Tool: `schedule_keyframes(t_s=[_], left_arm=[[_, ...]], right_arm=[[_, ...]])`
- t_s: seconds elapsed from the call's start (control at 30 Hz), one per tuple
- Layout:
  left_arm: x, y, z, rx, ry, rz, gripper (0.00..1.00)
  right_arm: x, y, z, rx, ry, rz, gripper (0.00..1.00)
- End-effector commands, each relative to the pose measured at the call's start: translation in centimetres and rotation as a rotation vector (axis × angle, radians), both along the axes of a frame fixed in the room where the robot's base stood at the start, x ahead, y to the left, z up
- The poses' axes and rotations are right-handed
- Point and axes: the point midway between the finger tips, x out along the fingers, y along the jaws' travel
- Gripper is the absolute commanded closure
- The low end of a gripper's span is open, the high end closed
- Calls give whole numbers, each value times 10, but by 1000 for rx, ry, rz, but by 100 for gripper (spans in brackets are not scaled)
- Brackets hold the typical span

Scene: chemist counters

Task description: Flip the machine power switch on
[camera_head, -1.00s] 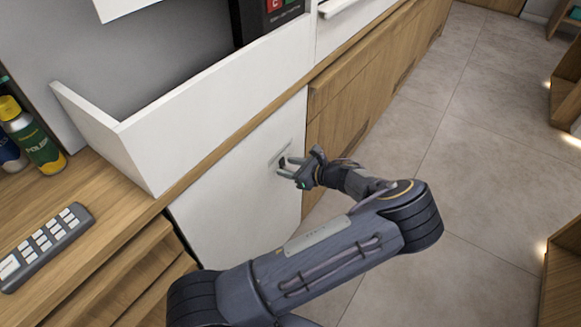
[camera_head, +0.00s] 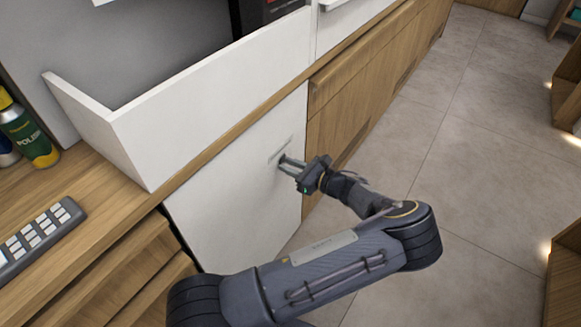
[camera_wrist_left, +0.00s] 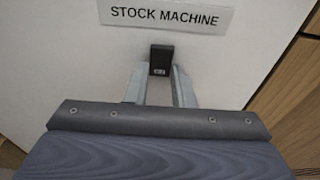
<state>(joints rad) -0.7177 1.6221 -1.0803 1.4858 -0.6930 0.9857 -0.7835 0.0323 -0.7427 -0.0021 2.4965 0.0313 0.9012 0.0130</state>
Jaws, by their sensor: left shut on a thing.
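The power switch (camera_wrist_left: 161,60) is a small black block on the white panel (camera_head: 235,185), just below a label (camera_wrist_left: 166,16) reading "STOCK MACHINE" in the left wrist view. My left gripper (camera_head: 282,159) reaches the panel from the right. In the left wrist view its two fingers (camera_wrist_left: 160,75) stand on either side of the switch, shut on it. In the head view the fingers and the gripper hide the switch. I cannot read which way the switch is set. My right gripper is not in view.
A wooden counter holds a grey remote-like keypad (camera_head: 36,238) and a green and yellow polish bottle (camera_head: 28,135) at left. Wooden drawers (camera_head: 350,110) stand right of the panel. The tiled floor (camera_head: 480,120) to the right is clear.

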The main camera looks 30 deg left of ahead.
Motion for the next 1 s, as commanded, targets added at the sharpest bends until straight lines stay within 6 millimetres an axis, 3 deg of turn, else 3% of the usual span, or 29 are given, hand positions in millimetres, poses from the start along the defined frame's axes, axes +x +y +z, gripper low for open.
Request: schedule_keyframes(t_s=[0.03,0.17,0.5,1.0], left_arm=[[0,0,1,1,0,-1,74],[0,0,1,0,0,-1,57],[0,-4,1,-2,0,-2,56],[-5,-73,10,-2,0,-2,56]], right_arm=[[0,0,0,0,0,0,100],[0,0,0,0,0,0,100],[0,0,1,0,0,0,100],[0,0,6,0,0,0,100]])
